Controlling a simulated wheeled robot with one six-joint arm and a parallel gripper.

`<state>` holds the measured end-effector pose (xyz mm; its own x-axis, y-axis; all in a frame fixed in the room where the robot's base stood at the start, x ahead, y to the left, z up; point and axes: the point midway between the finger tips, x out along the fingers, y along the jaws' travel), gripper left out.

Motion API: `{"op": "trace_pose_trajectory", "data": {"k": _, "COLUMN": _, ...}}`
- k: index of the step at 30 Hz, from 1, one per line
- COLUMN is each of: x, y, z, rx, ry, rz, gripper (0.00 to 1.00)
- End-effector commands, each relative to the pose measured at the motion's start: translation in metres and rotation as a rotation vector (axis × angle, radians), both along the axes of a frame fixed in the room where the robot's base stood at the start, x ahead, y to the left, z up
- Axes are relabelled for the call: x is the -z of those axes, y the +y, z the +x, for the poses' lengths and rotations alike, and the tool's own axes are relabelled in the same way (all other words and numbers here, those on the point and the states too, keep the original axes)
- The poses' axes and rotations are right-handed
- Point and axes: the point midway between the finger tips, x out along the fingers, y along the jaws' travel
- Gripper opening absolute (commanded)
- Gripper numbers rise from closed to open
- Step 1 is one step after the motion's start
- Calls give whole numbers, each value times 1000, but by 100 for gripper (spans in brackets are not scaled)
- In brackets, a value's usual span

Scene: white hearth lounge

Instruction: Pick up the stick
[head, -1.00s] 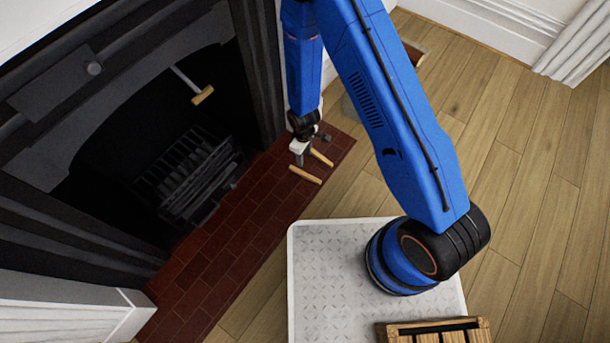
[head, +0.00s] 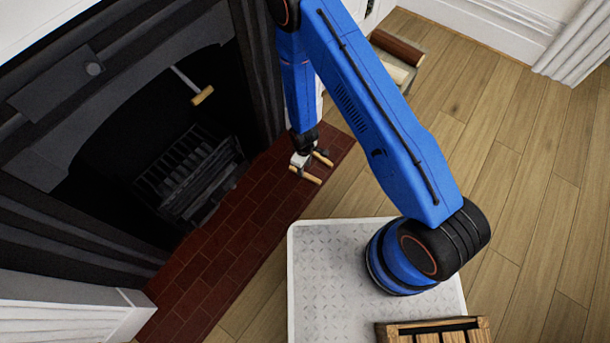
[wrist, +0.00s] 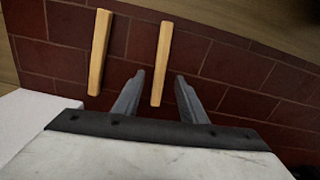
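Two pale wooden sticks lie on the dark red brick hearth (head: 225,245), roughly side by side. In the wrist view one stick (wrist: 100,52) is left of my gripper, outside its fingers. The other stick (wrist: 161,60) lies ahead, with its near end in line with the gap between the fingers. My gripper (wrist: 157,90) is open and empty, pointing down at the hearth. In the head view my gripper (head: 311,163) is low over the sticks, and its fingers partly cover them. A stick (head: 309,178) shows at its near side. I cannot tell its exact height above them.
The black fireplace with its grate (head: 195,170) is left of the hearth. A wooden-handled tool (head: 203,95) hangs in its opening. A box with logs (head: 398,45) stands beyond my arm. A wooden crate (head: 480,324) is at the bottom. The wood floor at right is clear.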

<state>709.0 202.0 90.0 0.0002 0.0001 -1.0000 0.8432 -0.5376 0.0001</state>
Motion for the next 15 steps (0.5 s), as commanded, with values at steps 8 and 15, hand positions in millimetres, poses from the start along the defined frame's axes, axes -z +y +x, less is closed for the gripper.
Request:
{"op": "trace_pose_trajectory", "data": {"k": 8, "x": 34, "y": -4, "z": -3, "rx": 0, "ry": 2, "rz": -1, "gripper": 38}}
{"op": "trace_pose_trajectory", "data": {"k": 15, "x": 45, "y": -3, "z": -2, "rx": 0, "ry": 1, "rz": -1, "gripper": 38}}
